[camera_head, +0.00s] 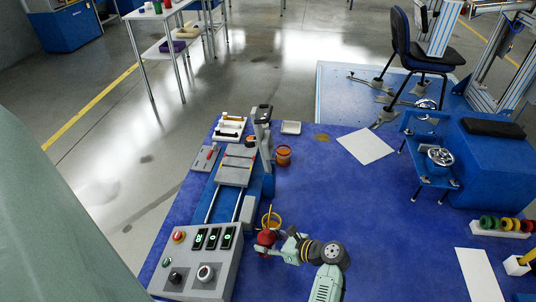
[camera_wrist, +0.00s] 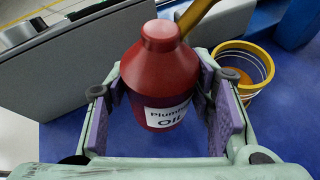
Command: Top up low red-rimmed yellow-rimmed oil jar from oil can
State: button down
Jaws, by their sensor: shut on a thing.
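The red oil can (camera_head: 265,238) is between the fingers of my gripper (camera_head: 270,246). The purple pads of my gripper (camera_wrist: 168,108) stand on both sides of the can. The can looks about upright. A yellow-rimmed jar (camera_head: 272,221) stands just behind the can; in the wrist view this jar (camera_wrist: 258,62) is at right, with a little amber oil low inside. A second jar (camera_head: 284,156), with an orange-brown look, stands farther back.
A grey control box (camera_head: 205,262) with dials and green displays lies left of my gripper. A rail device (camera_head: 237,168) stands behind it. White sheets (camera_head: 366,146) lie on the blue table (camera_head: 330,205). The tabletop right of the jars is mostly clear.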

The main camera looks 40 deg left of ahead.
jog(key=shift+s+d+f+m+g+h, duration=0.15)
jog(key=shift+s+f+m+g+h, duration=0.15)
jog(key=shift+f, duration=0.25)
jog(key=shift+s+d+f+m+g+h, duration=0.2)
jog(key=shift+f+m+g, duration=0.15)
jog(key=shift+f, duration=0.2)
jog(key=shift+s+d+r+m+g+h, duration=0.15)
jog(key=shift+r+m+g+h, duration=0.25)
jog(key=shift+m+g, duration=0.25)
jog(key=shift+s+r+m+g+h, duration=0.15)
jog(key=shift+r+m+g+h, duration=0.3)
jog(key=shift+r+m, duration=0.35)
jog(key=shift+r, duration=0.1)
dwell(2.4)
jog(key=f, duration=0.1)
jog(key=f+n+t+y+b, duration=0.1)
jog(key=f+n+t+b, duration=0.1)
jog(key=f, duration=0.1)
jog(key=shift+w+y, duration=0.25)
jog(key=shift+y, duration=0.1)
jog(key=shift+w+a+f+n+t, duration=0.15)
jog(key=shift+a+n+t, duration=0.1)
jog(key=shift+n, duration=0.25)
